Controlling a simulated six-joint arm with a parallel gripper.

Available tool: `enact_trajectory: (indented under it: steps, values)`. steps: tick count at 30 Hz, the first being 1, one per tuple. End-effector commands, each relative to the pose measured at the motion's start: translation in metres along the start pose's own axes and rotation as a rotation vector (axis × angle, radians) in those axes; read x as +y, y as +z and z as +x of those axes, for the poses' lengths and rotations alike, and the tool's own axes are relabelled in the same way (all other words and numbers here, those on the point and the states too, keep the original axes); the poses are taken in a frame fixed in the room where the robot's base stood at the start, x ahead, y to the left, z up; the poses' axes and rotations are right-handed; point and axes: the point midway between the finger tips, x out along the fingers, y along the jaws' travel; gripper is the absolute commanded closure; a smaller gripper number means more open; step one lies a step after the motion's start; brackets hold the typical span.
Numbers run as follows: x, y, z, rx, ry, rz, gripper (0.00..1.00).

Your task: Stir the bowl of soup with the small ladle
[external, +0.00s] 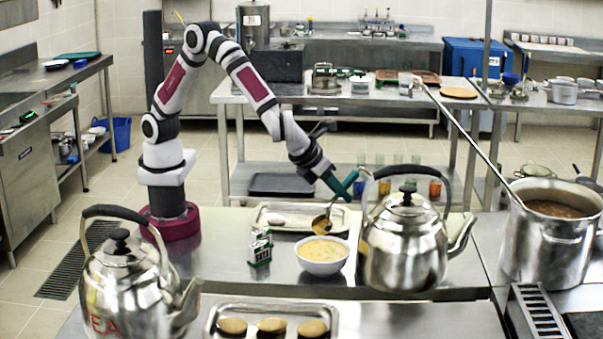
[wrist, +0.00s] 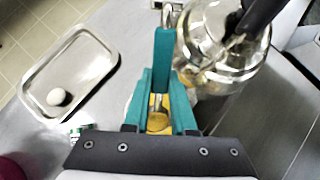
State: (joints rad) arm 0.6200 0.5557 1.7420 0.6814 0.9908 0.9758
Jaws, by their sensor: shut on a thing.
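The white bowl of yellow soup (external: 323,255) stands on the steel counter, left of a large kettle. My gripper (external: 345,188) is above and slightly right of the bowl, with its teal fingers shut on the small ladle. The ladle's golden-brown head (external: 321,225) hangs just above the far rim of the bowl; I cannot tell whether it touches the soup. In the wrist view my gripper (wrist: 165,95) shows the ladle's head (wrist: 158,121) between its fingers. The bowl is mostly hidden there behind the gripper.
The kettle (external: 402,245) stands close on the bowl's right. A tray (external: 285,208) with a white egg-like object (wrist: 57,97) lies behind the bowl. A green-and-silver grater-like item (external: 260,247) stands on its left. A second kettle (external: 125,275) and a tray of patties (external: 222,310) are nearer the camera.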

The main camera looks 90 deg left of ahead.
Motion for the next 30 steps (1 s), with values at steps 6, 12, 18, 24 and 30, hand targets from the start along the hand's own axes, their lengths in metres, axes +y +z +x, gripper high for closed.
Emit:
enact_trajectory:
  steps: [6,12,18,24,30]
  values:
    - [0.0,0.0,0.0,0.0,0.0,0.0,1.0]
    - [0.0,0.0,0.0,0.0,0.0,0.0,1.0]
    - [0.005,-0.005,-0.001,0.039,0.083,-0.104,1.0]
    - [0.024,-0.022,-0.008,0.18,0.377,-0.547,1.0]
    - [0.041,-0.046,-0.025,0.319,0.677,-1.215,1.0]
